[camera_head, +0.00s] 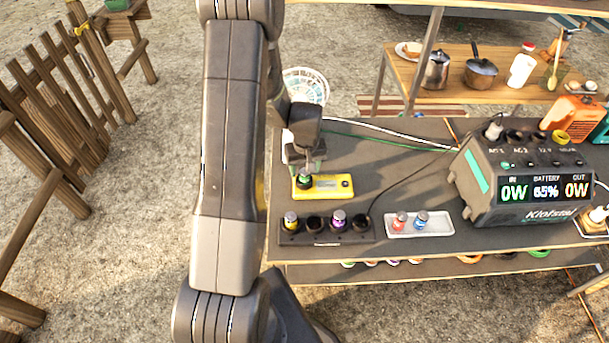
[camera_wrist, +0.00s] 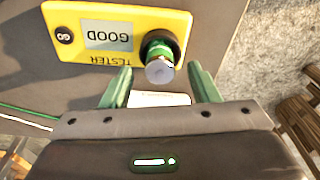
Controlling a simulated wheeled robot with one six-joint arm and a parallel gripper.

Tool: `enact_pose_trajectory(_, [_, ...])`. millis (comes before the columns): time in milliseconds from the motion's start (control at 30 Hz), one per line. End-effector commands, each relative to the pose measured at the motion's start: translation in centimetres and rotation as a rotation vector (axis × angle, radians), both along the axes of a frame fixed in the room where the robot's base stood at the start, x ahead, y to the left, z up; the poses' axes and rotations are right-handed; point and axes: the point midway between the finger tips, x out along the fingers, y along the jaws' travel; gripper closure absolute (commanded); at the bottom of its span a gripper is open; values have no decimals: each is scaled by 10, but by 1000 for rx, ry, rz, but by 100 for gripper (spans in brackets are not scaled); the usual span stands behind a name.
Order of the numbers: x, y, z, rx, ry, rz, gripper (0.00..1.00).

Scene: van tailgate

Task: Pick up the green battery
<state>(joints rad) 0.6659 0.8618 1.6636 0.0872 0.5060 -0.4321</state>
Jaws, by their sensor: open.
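The green battery (camera_wrist: 160,52) stands upright in the round socket of the yellow tester (camera_wrist: 95,22); its grey end faces the wrist camera. The tester's display reads GOOD. In the head view the battery (camera_head: 304,182) shows at the left end of the tester (camera_head: 330,188). My gripper (camera_wrist: 160,84) is open and empty, its green fingers apart just short of the battery in the wrist view. In the head view my gripper (camera_head: 304,166) is right above the tester's left end and partly covers the battery's top.
A dark charger (camera_head: 325,231) in front holds a yellow-topped and a purple battery. A pale tray (camera_head: 418,223) right of it holds a red and a blue battery. A power station (camera_head: 520,180) stands at the right; cables cross the table behind the tester.

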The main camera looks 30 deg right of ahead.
Motion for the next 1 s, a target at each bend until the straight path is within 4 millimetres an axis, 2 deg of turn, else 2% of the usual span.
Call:
enact_pose_trajectory(200, [2, -1, -18, 0, 0, 1, 45])
enact_pose_trajectory(467, [3, -1, -20, -1, -1, 1, 45])
enact_pose_trajectory(567, [3, -1, -20, -1, -1, 1, 61])
enact_pose_trajectory(733, [3, -1, -19, -1, -1, 0, 94])
enact_pose_trajectory(800, [3, -1, -19, -2, -2, 0, 100])
enact_pose_trajectory(1000, [3, -1, -18, -2, -2, 1, 100])
